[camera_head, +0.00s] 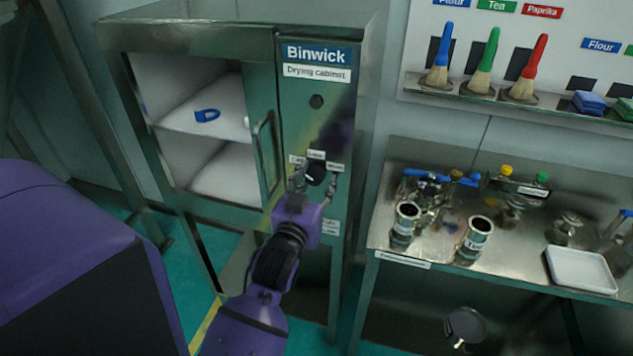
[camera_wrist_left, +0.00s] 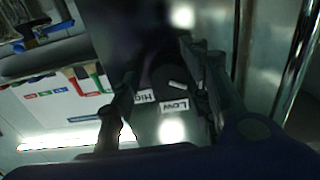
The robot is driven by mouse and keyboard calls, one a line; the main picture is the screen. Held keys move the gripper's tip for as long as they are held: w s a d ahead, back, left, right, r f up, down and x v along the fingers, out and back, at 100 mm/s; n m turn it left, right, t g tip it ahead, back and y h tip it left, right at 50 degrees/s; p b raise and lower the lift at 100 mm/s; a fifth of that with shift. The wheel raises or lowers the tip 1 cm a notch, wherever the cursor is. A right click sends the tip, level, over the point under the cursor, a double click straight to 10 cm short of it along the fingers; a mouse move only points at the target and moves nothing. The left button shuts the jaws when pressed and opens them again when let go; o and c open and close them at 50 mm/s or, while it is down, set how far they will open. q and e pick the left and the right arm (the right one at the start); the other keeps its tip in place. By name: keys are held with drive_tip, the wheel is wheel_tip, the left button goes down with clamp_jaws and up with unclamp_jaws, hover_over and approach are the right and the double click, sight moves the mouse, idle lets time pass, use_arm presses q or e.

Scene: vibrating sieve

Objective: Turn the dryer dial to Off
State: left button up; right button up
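The dryer dial (camera_head: 316,173) is a small black knob on the front panel of the drying cabinet (camera_head: 317,115). Small white labels sit around it, too small to read in the head view. In the left wrist view the dial (camera_wrist_left: 172,78) is dark, with a short white mark, and labels reading "High" and "Low" lie close by. My left gripper (camera_head: 315,170) is at the panel with its fingers spread, one on each side of the dial. In the left wrist view a gap shows between the dial and the left-hand finger; contact on the other side is unclear. My right gripper is not in view.
The cabinet's open shelves (camera_head: 205,125) hold a blue item (camera_head: 207,115), left of the panel. A vertical door handle (camera_head: 266,150) stands close to my left gripper. A metal table (camera_head: 400,244) with metal cups and a white tray (camera_head: 581,270) is at the right.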

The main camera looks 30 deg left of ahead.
use_arm(q)
drive_tip(key=shift+a, duration=0.1)
drive_tip(key=v, duration=1.2)
drive_tip(key=s+d+f+m+g+h, duration=0.1)
drive_tip(key=s+d+f+g+h, duration=0.15)
drive_tip(key=f, duration=0.85)
drive_tip(key=s+d+f+m+g+h, duration=0.1)
drive_tip(key=s+d+f+g, duration=0.25)
drive_tip(key=f, duration=0.65)
drive_tip(key=s+d+f+m+g, duration=0.1)
drive_tip(key=s+d+f+g, duration=0.1)
drive_tip(key=s+f, duration=0.8)
drive_tip(key=shift+d+f+g+h, duration=0.3)
drive_tip(key=shift+d+f+h, duration=0.15)
drive_tip(key=shift+d+f, duration=0.3)
drive_tip(key=shift+a+f, duration=0.1)
drive_tip(key=shift+a, duration=0.1)
drive_tip(key=c, duration=0.3)
